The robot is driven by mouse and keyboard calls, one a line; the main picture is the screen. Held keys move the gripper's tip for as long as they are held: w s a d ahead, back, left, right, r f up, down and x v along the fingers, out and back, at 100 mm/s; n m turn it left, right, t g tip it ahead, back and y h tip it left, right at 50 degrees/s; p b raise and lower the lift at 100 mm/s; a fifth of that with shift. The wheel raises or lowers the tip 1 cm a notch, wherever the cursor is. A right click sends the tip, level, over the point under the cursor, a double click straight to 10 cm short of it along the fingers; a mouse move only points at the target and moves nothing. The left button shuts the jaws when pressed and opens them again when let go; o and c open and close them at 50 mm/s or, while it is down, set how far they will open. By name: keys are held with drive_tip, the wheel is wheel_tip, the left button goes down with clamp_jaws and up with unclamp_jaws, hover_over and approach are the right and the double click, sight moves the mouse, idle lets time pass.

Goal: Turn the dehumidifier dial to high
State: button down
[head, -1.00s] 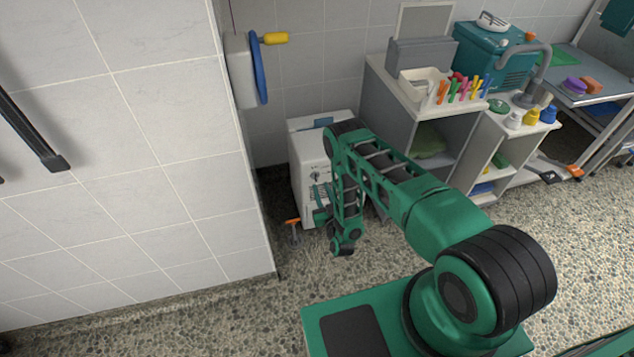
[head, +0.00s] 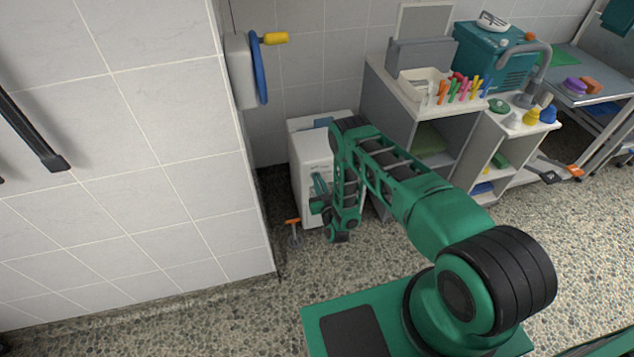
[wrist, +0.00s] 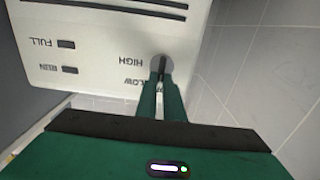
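The dehumidifier (head: 310,152) is a white box standing on the floor against the back wall, partly hidden by my arm. In the wrist view its white front panel (wrist: 95,62) appears upside down, with the words FULL, RUN, HIGH and LOW. The dial (wrist: 167,63) is a small grey disc with a dark raised bar, beside the HIGH and LOW words. My gripper (wrist: 161,84) is at the dial, its two green fingers close together with a narrow gap in line with the bar. Whether they press on the bar is unclear. In the head view my gripper (head: 320,186) is at the dehumidifier's front.
A grey shelf unit (head: 392,125) stands close to the right of the dehumidifier. A tiled wall (head: 130,150) juts out on the left, with a blue wheel-like fixture (head: 259,70) above. A small orange-handled tool (head: 293,222) is on the floor near my gripper. Open floor lies in front.

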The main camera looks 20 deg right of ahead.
drive_tip(key=shift+m, duration=0.4)
drive_tip(key=m, duration=0.5)
drive_tip(key=d+f+m, duration=0.1)
drive_tip(key=m, duration=0.5)
drive_tip(key=d+f+m, duration=0.1)
drive_tip(key=m, duration=0.5)
drive_tip(key=shift+s, duration=0.1)
idle(0.5)
drive_tip(key=c, duration=1.9)
unclamp_jaws()
drive_tip(key=shift+o, duration=0.2)
drive_tip(key=s, duration=1)
drive_tip(key=shift+s, duration=0.3)
drive_tip(key=shift+s+a, duration=0.1)
